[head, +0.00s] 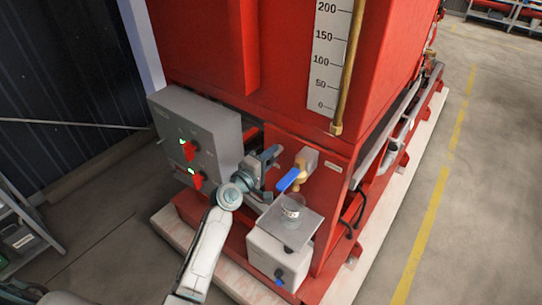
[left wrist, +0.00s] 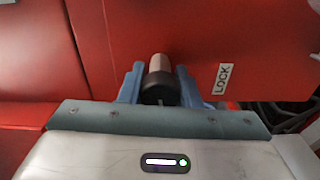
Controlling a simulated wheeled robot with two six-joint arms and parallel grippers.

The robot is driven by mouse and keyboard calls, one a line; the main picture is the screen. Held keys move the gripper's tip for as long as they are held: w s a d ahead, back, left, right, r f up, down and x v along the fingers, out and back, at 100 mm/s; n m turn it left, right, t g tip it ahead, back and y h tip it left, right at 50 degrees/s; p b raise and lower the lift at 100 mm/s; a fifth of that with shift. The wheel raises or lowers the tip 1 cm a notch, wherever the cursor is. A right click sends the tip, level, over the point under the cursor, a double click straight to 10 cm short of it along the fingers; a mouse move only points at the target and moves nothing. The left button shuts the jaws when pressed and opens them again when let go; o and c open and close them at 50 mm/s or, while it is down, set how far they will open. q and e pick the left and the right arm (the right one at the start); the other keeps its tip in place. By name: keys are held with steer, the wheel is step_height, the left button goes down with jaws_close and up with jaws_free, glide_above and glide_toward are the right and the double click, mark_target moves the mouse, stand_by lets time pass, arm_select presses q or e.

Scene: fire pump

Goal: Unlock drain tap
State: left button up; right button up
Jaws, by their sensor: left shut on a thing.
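The drain tap, with a blue lever handle (head: 289,180) and a brass body (head: 299,174), sits on the red front of the pump unit. My left gripper (head: 272,156) is at the red face just left of the tap. In the left wrist view my left gripper (left wrist: 160,85) is shut on a short round knob (left wrist: 158,88) with a black collar and a pale tip, one finger on each side. A white LOCK label (left wrist: 223,78) is on the red panel right of the knob. The knob cannot be made out in the head view. My right gripper is not in view.
A grey control box (head: 200,128) with red switches and green lights stands left of my gripper. A metal plate bearing a small cup (head: 290,212) is below the tap, above a white box (head: 278,262). A shelf (head: 22,235) stands at far left. Open floor lies right.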

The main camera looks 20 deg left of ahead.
arm_select(q)
steer(key=o, duration=1)
steer(key=shift+s, duration=0.1)
steer(key=b+v, duration=0.2)
steer(key=v, duration=0.8)
steer(key=shift+s+a, duration=0.15)
steer(key=shift+s, duration=0.15)
